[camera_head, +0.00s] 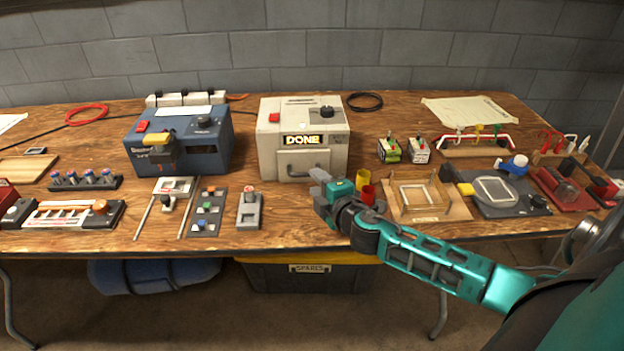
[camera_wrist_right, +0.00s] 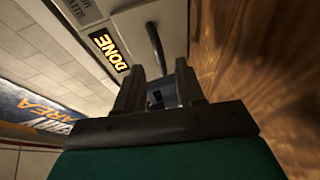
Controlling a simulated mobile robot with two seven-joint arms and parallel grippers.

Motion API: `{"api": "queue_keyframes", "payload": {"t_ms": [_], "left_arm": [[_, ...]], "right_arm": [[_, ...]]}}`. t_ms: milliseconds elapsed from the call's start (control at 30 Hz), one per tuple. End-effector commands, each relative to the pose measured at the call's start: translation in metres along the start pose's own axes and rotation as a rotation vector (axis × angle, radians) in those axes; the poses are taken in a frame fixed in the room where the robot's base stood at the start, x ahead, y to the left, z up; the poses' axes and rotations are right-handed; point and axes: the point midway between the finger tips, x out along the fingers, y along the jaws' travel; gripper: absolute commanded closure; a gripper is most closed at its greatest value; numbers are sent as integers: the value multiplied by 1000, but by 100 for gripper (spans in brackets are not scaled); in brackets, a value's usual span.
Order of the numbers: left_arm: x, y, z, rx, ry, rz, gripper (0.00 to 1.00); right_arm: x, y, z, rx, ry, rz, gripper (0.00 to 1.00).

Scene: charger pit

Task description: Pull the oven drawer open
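The oven (camera_head: 270,140) is a beige box at the middle back of the table, with a lit "DONE" display. Its drawer front (camera_head: 287,160) looks closed and carries a dark handle (camera_head: 303,170). In the right wrist view the handle (camera_wrist_right: 156,48) shows as a dark bar just beyond my fingertips, roughly in line with the gap between them. My right gripper (camera_head: 318,181) is in front of the oven's lower right corner. In the right wrist view the gripper (camera_wrist_right: 158,72) has its fingers apart, with nothing seen held. My left gripper is not in view.
A yellow cup (camera_head: 362,179) and a red cup (camera_head: 367,194) stand close to the right gripper. A grey block with a red top (camera_head: 249,210) stands to its left. A blue machine (camera_head: 200,150) is left of the oven, and small batteries (camera_head: 389,150) are to its right.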

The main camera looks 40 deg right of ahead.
Motion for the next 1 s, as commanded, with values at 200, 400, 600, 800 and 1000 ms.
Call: {"api": "queue_keyframes", "payload": {"t_ms": [200, 400, 600, 800, 1000], "left_arm": [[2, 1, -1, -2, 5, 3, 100], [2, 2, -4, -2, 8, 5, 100], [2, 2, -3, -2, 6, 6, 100], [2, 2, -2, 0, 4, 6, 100], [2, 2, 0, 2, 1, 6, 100]], "right_arm": [[27, 0, 0, 1, 0, 1, 62], [36, 0, 0, 1, 0, 0, 62], [36, 0, 0, 1, 0, -1, 62], [36, 0, 0, 1, 0, -1, 75], [36, 0, 0, 1, 0, -1, 94]]}}
